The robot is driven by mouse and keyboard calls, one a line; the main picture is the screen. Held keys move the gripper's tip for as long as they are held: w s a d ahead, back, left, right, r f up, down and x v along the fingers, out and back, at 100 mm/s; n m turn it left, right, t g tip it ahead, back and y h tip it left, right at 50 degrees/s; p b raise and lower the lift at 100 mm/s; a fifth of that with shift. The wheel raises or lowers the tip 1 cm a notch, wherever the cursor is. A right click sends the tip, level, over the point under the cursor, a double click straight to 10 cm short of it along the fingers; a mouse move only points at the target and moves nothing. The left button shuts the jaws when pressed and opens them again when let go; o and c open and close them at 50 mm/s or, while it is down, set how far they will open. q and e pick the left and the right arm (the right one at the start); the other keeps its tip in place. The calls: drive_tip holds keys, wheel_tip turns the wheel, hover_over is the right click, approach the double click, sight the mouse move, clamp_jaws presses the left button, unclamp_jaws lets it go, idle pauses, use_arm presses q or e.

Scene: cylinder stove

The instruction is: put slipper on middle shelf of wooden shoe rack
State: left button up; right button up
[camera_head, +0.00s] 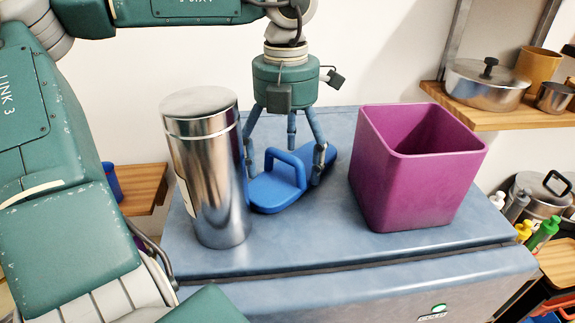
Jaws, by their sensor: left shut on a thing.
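A blue slipper (278,190) with a raised strap lies on the grey-blue top of a cabinet (330,240). It sits between a steel cylinder and a purple bin. My left gripper (284,172) points down over the slipper and is shut on it, with blue fingers on either side. The slipper appears to rest on the cabinet top; I cannot tell if it is slightly lifted. The steel cylinder hides part of its left surroundings. No shoe rack can be made out for certain. My right gripper is not in view.
The tall steel cylinder (208,170) stands close left of the slipper. The open purple bin (412,175) stands to the right. A wooden shelf (480,115) with pots is at upper right. A wooden surface (143,188) shows at left behind. The cabinet's front top is clear.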

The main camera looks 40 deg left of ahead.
use_arm(q)
wheel_tip(320, 180, up, 19)
drive_tip(key=b, duration=0.2)
wheel_tip(320, 180, up, 6)
drive_tip(key=r+p, duration=0.1)
drive_tip(key=p, duration=0.3)
hover_over(287, 167)
drive_tip(key=shift+f, duration=0.25)
drive_tip(key=shift+r+p, duration=0.65)
drive_tip(key=shift+r, duration=0.2)
drive_tip(key=shift+c, duration=0.2)
